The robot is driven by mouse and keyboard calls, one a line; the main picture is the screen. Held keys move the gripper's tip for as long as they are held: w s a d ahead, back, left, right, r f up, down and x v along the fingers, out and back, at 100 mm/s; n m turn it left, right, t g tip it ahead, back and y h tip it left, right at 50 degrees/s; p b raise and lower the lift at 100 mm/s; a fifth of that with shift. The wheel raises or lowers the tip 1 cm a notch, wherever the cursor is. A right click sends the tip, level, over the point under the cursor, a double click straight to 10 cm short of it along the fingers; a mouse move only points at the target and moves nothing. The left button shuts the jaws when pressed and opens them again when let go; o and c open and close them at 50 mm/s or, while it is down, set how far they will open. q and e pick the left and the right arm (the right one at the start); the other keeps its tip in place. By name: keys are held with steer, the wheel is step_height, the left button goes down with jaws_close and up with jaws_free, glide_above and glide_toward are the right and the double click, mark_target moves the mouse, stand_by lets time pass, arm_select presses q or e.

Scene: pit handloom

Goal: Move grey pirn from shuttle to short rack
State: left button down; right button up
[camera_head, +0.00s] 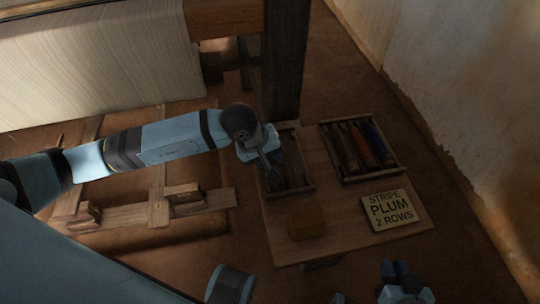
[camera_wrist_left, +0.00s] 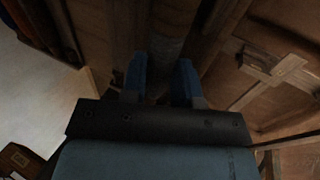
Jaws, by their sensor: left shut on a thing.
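My left gripper (camera_head: 270,168) is over the short rack (camera_head: 293,192) on the small wooden table. In the left wrist view its two blue fingers (camera_wrist_left: 160,82) are closed on the sides of a dull grey-brown rod, the grey pirn (camera_wrist_left: 172,40). The pirn lies along the slats of the rack; I cannot tell whether it rests in a slot or hangs just above. The gripper hides most of it in the head view. My right gripper (camera_head: 405,282) is low at the bottom edge, away from the table, and its opening is unclear. I cannot clearly make out the shuttle.
A second rack (camera_head: 392,168) with several dark, red and blue pirns stands right of the short rack. A sign (camera_head: 390,210) reads "STRIPE PLUM 2 ROWS". A small brown block (camera_head: 306,225) sits near the table's front. A dark loom post (camera_head: 285,60) rises behind; pale cloth (camera_head: 100,60) hangs left.

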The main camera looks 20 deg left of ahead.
mark_target(270, 160)
stand_by(0.3)
arm_select(q)
steer(key=shift+c, duration=2.4)
jaws_free()
steer(key=shift+r+p, duration=1.95)
steer(key=shift+r, duration=2.1)
